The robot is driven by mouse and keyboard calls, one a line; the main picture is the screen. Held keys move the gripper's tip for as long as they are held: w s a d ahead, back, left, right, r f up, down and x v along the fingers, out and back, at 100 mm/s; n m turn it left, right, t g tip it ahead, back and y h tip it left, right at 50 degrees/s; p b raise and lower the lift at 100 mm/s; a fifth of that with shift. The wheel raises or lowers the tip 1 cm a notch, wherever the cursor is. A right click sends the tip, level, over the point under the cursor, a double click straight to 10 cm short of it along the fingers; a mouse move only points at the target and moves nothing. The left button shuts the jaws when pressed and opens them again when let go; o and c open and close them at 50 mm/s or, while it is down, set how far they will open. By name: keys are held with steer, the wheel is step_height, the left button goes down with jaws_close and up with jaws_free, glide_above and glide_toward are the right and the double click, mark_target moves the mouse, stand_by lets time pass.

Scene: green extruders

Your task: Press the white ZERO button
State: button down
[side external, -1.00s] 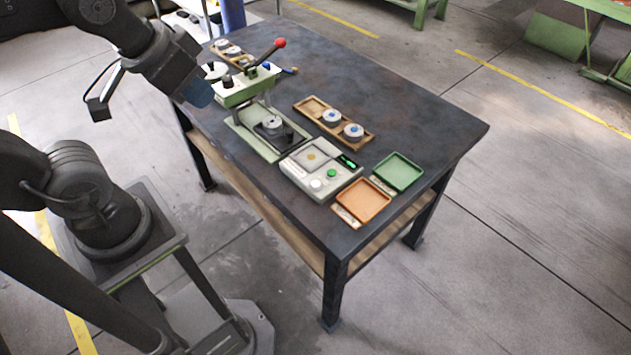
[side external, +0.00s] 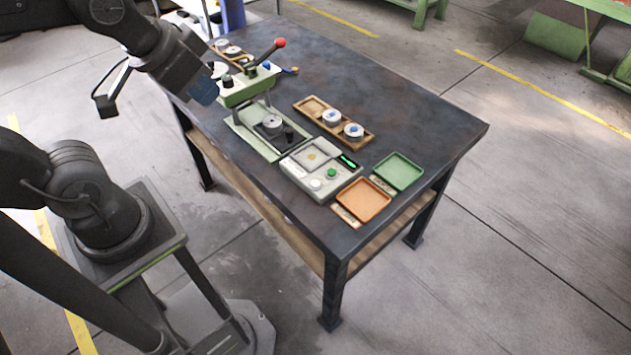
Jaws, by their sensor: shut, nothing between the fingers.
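The white ZERO button (side external: 316,184) is a small round white cap on the front left of the pale grey instrument box (side external: 301,179). A green button (side external: 331,173) sits to its right, and a small green display (side external: 347,161) is on the box's right side.
A green press (side external: 247,88) with a red-knobbed lever (side external: 279,43) stands behind the box. A wooden rack (side external: 304,107) with round parts is to the right. An orange tray (side external: 362,199) and a green tray (side external: 398,171) lie front right. The table's far right is clear.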

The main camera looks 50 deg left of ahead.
steer(key=w+a+f+m+t+y, duration=0.1)
steer(key=w+a+f+m, duration=0.2)
steer(key=w, duration=0.6)
steer(key=m+t+h, duration=0.2)
steer(key=m+h, duration=0.3)
steer(key=m, duration=0.6)
glide_above(315, 185)
step_height(315, 185, down, 18)
steer(key=shift+f, duration=4.3)
steer(key=shift+f, duration=0.1)
steer(key=shift+f, duration=0.3)
